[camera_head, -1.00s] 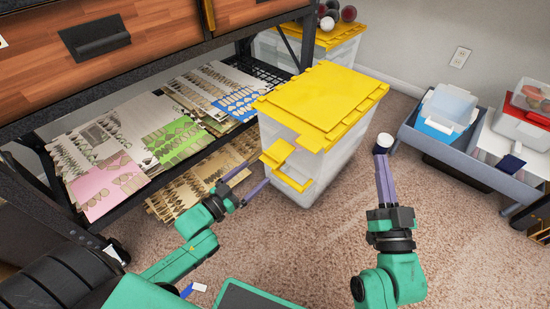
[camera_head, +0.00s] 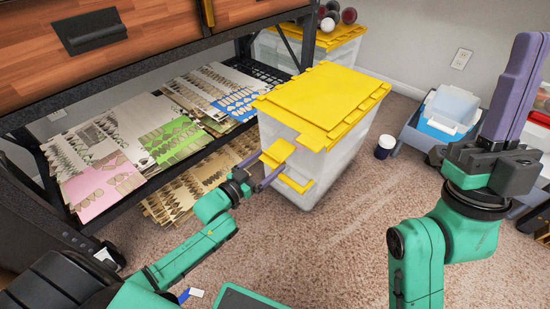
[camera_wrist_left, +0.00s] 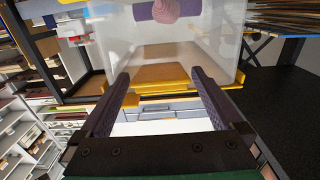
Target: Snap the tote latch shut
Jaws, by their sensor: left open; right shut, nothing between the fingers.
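The clear tote (camera_head: 345,158) with a yellow lid (camera_head: 322,98) stands on the carpet. Its yellow latch (camera_head: 277,152) is a flap at the near left side, sticking out from the wall. A lower yellow piece (camera_head: 298,184) sits below it on the wall. My left gripper (camera_head: 270,163) is open and empty, its fingers close to the latch; contact cannot be told. In the left wrist view, the open fingers (camera_wrist_left: 161,78) frame the tote's clear wall (camera_wrist_left: 220,40) and a yellow strip (camera_wrist_left: 155,88). My right gripper (camera_head: 520,75) is shut and empty, raised at the right.
A black shelf with stacked printed sheets (camera_head: 165,140) stands left of the tote. Another yellow-lidded tote (camera_head: 345,32) with balls is behind. A dark jar with a white lid (camera_head: 384,146) stands right of the tote. Bins (camera_head: 445,115) are further right.

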